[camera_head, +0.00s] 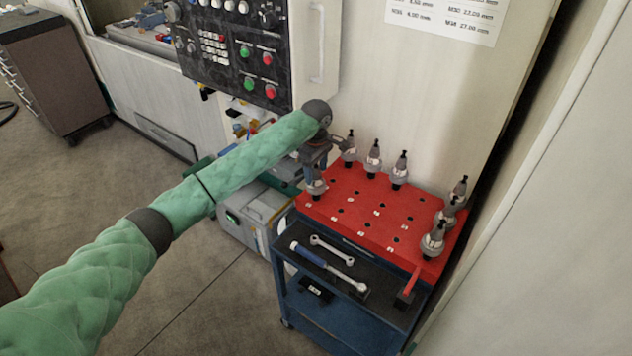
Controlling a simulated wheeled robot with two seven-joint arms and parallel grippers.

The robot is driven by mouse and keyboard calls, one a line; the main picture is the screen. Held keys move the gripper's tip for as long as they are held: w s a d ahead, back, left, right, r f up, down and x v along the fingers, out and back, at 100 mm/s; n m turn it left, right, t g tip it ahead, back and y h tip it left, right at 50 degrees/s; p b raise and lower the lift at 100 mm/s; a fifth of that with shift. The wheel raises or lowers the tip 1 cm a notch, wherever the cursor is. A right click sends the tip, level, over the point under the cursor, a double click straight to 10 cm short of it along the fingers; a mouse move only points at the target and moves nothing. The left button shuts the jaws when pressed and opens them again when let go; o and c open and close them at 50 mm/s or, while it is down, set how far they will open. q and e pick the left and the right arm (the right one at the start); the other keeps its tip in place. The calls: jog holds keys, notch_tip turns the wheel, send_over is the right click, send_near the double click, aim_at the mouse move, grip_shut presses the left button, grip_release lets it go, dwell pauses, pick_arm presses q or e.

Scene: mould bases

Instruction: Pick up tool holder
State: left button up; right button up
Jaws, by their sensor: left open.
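Several tool holders stand upright on the red top of a blue cart (375,215). Three are along the back edge: one by my gripper (349,150), one in the middle (373,160) and one to its right (399,172). Others stand at the right edge, the nearest at the front right (434,240). One tool holder (316,187) is at the left corner, under my left gripper (322,166). The gripper is open and points down, its fingers at or just above that holder. I cannot tell whether they touch it. My right gripper is not in view.
A machine with a control panel (235,45) stands behind my left arm. The cart's lower shelf holds a wrench (331,249) and a blue-handled tool (320,263). A grey box (252,212) is left of the cart.

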pick_arm(q)
jog(key=shift+f, duration=0.2)
grip_shut()
jog(key=shift+r, duration=0.1)
dwell(1.3)
